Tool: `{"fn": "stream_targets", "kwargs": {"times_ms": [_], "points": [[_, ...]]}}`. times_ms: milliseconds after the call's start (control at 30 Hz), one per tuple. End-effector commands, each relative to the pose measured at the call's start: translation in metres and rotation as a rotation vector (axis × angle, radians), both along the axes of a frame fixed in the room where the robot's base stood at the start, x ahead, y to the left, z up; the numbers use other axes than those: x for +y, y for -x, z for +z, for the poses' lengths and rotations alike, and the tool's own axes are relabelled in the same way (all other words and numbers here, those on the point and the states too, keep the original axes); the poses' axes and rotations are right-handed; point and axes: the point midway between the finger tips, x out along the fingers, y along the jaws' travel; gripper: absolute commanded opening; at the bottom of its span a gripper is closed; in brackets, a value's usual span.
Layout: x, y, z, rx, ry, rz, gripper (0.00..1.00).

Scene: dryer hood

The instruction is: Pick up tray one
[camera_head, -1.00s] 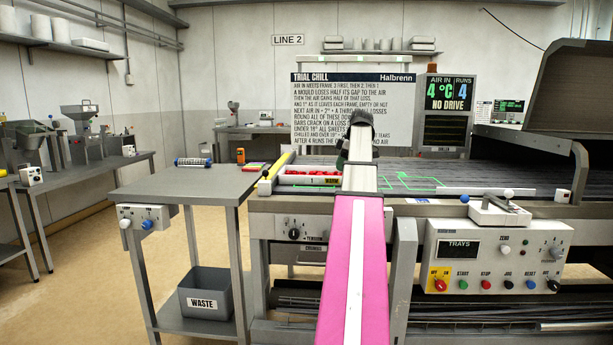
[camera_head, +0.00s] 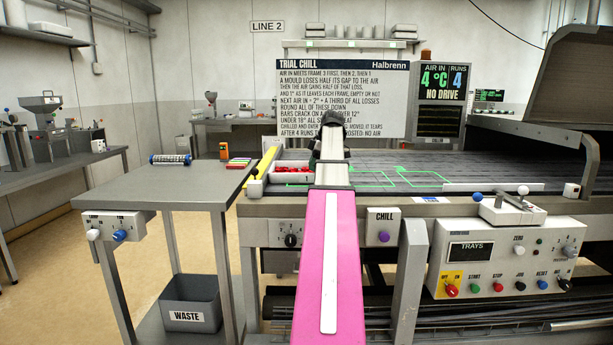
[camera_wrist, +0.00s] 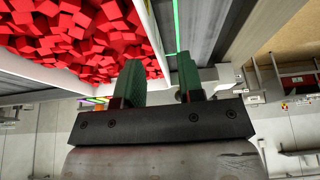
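Tray one, with white walls and filled with red pieces, lies on the left end of the dark belt in the head view (camera_head: 293,181); my arm hides its right part. In the wrist view its pale wall (camera_wrist: 155,42) and red cubes fill the upper left. My gripper (camera_wrist: 159,62) has two green fingers with a clear gap between them, so it is open. The tray's wall lines up with that gap, but I cannot tell whether it lies between the fingers or beyond them. In the head view my dark gripper (camera_head: 332,130) is above the belt, its fingertips hidden.
A yellow bar (camera_head: 262,166) flanks the tray's left side. A grey side table (camera_head: 165,190) stands left, with a waste bin (camera_head: 190,303) below. The control panel (camera_head: 500,258) and raised dark hood (camera_head: 585,90) are right. A sign board (camera_head: 340,95) stands behind the belt.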

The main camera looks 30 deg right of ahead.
Motion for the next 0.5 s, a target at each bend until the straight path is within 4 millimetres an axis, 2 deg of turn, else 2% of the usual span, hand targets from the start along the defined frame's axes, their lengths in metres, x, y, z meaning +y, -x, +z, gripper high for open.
{"fn": "stream_targets", "kwargs": {"times_ms": [233, 500], "points": [[0.008, -0.007, -0.015, 0.001, 0.000, 0.000, 0.35], [0.021, -0.017, -0.046, 0.001, 0.000, 0.000, 0.35]]}}
